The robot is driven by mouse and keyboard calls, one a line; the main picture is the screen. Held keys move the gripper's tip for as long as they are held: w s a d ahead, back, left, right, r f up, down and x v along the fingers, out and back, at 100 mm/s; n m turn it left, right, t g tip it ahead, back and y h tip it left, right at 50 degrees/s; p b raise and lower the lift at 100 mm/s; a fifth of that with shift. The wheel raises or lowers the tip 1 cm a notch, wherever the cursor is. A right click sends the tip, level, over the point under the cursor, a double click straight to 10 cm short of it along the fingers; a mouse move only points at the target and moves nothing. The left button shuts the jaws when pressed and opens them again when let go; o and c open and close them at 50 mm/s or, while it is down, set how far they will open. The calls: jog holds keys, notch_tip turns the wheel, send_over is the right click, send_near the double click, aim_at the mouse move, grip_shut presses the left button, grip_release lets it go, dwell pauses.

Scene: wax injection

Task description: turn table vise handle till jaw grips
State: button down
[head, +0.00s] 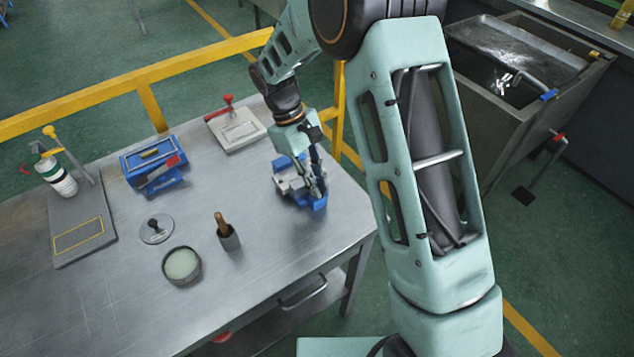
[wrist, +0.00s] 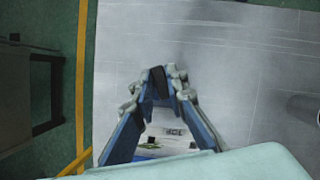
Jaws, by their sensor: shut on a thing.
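The table vise (head: 290,184), blue with pale grey jaws, sits near the right end of the metal table. My gripper (head: 318,190) is down at the vise's right side, pointing downward. In the wrist view, my gripper's (wrist: 164,76) two blue fingers with grey links come together at the tips, with a dark piece (wrist: 158,87) between them. It appears to be the vise handle, mostly hidden by the fingers. The gap between the vise jaws is too small and covered to judge.
The table (head: 270,260) also holds a round dish (head: 182,265), a brown-handled tool in a dark cup (head: 229,236), a round lid (head: 156,229), a blue box (head: 152,158) and a plate with a red handle (head: 238,130). A yellow rail (head: 110,92) runs behind. The front right tabletop is clear.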

jog(key=shift+m, duration=0.5)
jog(key=shift+s+f, duration=0.1)
jog(key=shift+s, duration=0.05)
dwell(0.8)
jog(key=c, duration=2.2)
grip_release()
jog(key=shift+c, duration=0.2)
jog(key=shift+s, duration=0.1)
jog(key=p+v, duration=0.8)
jog(key=v, duration=0.4)
jog(key=shift+s+a+r, duration=0.2)
jog(key=shift+r, duration=0.05)
jog(key=v, duration=1.2)
